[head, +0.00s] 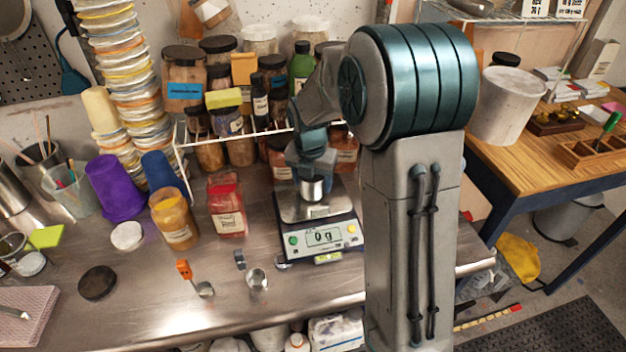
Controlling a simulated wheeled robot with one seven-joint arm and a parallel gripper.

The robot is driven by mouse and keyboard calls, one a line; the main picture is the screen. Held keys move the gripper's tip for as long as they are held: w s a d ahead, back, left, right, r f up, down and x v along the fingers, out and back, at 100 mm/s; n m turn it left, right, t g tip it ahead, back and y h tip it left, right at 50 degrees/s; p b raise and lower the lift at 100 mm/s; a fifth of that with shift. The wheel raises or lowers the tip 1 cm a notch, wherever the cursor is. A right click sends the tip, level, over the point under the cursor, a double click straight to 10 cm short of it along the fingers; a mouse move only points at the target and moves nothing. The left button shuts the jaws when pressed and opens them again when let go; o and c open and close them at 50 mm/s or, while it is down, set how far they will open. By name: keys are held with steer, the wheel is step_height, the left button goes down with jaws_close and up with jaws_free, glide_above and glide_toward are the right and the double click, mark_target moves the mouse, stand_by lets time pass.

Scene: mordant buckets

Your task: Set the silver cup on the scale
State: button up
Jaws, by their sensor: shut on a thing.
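The silver cup (312,190) is a small shiny metal cup, upright, held at the end of my arm. My gripper (311,172) is shut on the silver cup, and its fingers are mostly hidden by the wrist above. The cup is over the steel pan (288,209) of the scale. I cannot tell whether its base touches the pan. The scale (325,237) is a pale bench scale with a green and a yellow button, and its display reads 0 g. My arm hides part of its right side.
A wire rack with jars (210,152) stands behind the scale. A red jar (226,205) and an amber jar (174,220) stand left of it. Small metal scoops (257,278) lie in front.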

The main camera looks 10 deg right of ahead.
steer(key=shift+f, duration=0.3)
steer(key=shift+f, duration=0.15)
steer(key=o, duration=1)
steer(key=shift+c, duration=0.2)
